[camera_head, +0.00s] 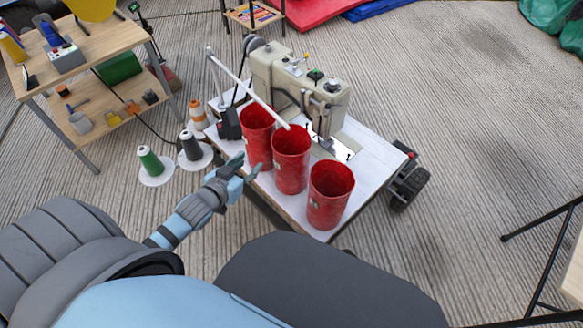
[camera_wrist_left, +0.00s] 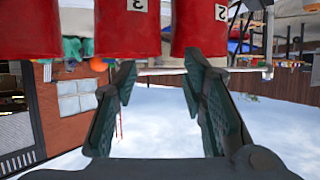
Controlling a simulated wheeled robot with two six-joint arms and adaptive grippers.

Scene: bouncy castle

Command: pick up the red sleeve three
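Three red sleeves, open-topped and cup-like, stand in a row on a white-topped cart: a back one (camera_head: 257,137), a middle one (camera_head: 290,160) and a front one (camera_head: 330,194). My left gripper (camera_head: 248,167) is open and empty, just left of the back and middle sleeves. In the left wrist view, the sleeves hang at the top, with the left gripper's spread fingers (camera_wrist_left: 162,62) below them. The central sleeve (camera_wrist_left: 127,30) bears a tag resembling a 3. The right sleeve (camera_wrist_left: 200,25) bears a tag resembling a 2. My right gripper is not in view.
A beige sewing machine (camera_head: 300,80) stands behind the sleeves on the cart (camera_head: 375,165), with a white rod (camera_head: 245,88) slanting toward them. Thread spools (camera_head: 150,162) stand on the floor at left, near a wooden workbench (camera_head: 100,50). Floor to the right is mostly clear.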

